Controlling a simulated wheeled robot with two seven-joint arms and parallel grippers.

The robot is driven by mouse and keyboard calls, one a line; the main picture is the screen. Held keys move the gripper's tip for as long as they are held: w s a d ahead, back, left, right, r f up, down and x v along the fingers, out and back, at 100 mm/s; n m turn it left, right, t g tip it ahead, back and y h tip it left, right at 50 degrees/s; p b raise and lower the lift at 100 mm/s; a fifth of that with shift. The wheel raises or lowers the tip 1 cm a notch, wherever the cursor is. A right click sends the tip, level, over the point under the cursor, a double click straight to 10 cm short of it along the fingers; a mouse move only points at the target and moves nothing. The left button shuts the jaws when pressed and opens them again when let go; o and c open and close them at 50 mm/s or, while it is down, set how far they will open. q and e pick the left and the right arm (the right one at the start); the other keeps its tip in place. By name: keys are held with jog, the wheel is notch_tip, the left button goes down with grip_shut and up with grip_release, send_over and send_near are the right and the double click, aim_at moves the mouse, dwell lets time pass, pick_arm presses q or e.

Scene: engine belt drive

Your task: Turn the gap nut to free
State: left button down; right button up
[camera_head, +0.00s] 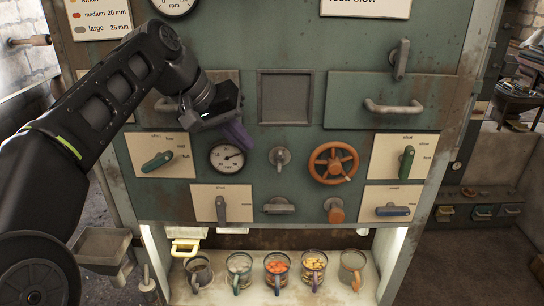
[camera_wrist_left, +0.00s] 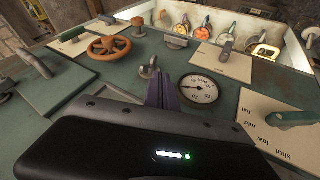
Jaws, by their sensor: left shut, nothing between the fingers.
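No part is legibly marked as the gap nut, so I cannot tell which control it is. My left gripper (camera_head: 237,133) has its purple fingers shut and empty in front of the green panel, just above the round dial (camera_head: 227,158). In the left wrist view the shut fingers (camera_wrist_left: 162,88) stand between the dial (camera_wrist_left: 198,89) and a small grey hook-shaped knob (camera_wrist_left: 149,70). A green lever (camera_head: 157,161) sits on a labelled cream plate left of the dial. An orange handwheel (camera_head: 333,162) is to the right. The right gripper is out of view.
A grey lever (camera_head: 221,209), a grey knob (camera_head: 280,205), an orange knob (camera_head: 335,210) and a blue lever (camera_head: 392,211) line the lower panel. A bar handle (camera_head: 394,106) juts out at upper right. Several filled cups stand on the lit shelf (camera_head: 330,290) below.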

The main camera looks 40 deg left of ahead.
aim_at(280, 161)
pick_arm(q)
jog(key=shift+w+f, duration=0.1)
jog(key=p+x, duration=0.1)
jog(key=x, duration=0.8)
jog(key=shift+w+f, duration=0.2)
jog(key=shift+f, duration=0.05)
jog(key=shift+w+d+f+b, duration=0.2)
jog(key=shift+f+b, duration=0.1)
jog(key=shift+b, duration=0.35)
jog(key=shift+d+t+h, duration=0.1)
jog(key=shift+t+h, duration=0.2)
jog(key=shift+r, duration=0.2)
jog(key=shift+d+r, duration=0.1)
jog(key=shift+r, duration=0.05)
